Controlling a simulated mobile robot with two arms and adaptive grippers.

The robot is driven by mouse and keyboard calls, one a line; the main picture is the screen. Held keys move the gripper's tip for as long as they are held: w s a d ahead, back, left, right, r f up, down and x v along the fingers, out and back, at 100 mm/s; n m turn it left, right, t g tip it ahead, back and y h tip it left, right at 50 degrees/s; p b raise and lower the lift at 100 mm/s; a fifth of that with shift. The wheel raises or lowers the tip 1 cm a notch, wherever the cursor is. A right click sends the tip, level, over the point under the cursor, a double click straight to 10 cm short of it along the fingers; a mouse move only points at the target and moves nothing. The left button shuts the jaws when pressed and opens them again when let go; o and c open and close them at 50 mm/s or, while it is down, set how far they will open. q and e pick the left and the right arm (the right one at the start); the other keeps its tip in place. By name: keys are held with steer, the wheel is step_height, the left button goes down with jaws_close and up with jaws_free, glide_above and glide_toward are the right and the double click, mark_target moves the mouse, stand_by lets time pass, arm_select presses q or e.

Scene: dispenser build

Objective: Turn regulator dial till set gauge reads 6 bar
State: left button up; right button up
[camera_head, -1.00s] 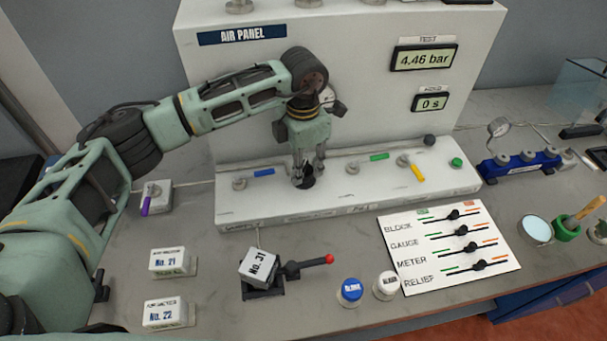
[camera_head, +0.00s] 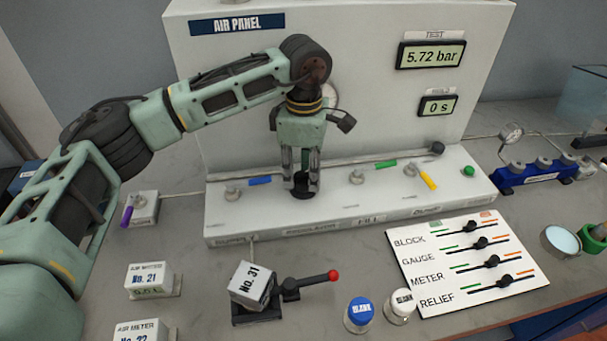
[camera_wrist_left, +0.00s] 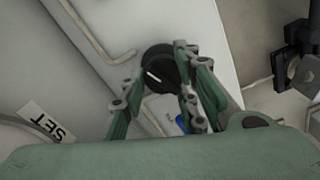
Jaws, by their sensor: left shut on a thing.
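The black regulator dial (camera_head: 303,193) sits on the white base ledge of the air panel (camera_head: 300,225), above the "REGULATOR" label. My left gripper (camera_head: 302,180) points down at it and is shut on it. In the left wrist view the dial (camera_wrist_left: 160,73) shows a white pointer line between my left fingers (camera_wrist_left: 155,88). The set gauge is mostly hidden behind my left wrist; a sliver of a round gauge (camera_head: 331,95) shows there, its reading unseen. A "SET" label (camera_wrist_left: 47,128) shows in the wrist view. The test display (camera_head: 431,56) reads 5.72 bar. My right gripper is not in view.
Blue (camera_head: 260,181), green (camera_head: 386,164) and yellow (camera_head: 427,180) valve levers stand on the ledge near the dial. The lower display (camera_head: 438,105) reads 0 s. In front are block No. 31 (camera_head: 250,285) with a red-knobbed lever, and a slider card (camera_head: 470,262).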

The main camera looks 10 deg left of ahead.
arm_select(q)
steer(key=shift+w+r, duration=0.35)
steer(key=o, duration=0.9)
steer(key=shift+c, duration=0.2)
steer(key=shift+o, duration=0.6)
steer(key=shift+w+f, duration=0.1)
steer(key=shift+f, duration=0.1)
steer(key=shift+s, duration=0.2)
step_height(320, 180, up, 12)
steer(key=shift+f, duration=0.15)
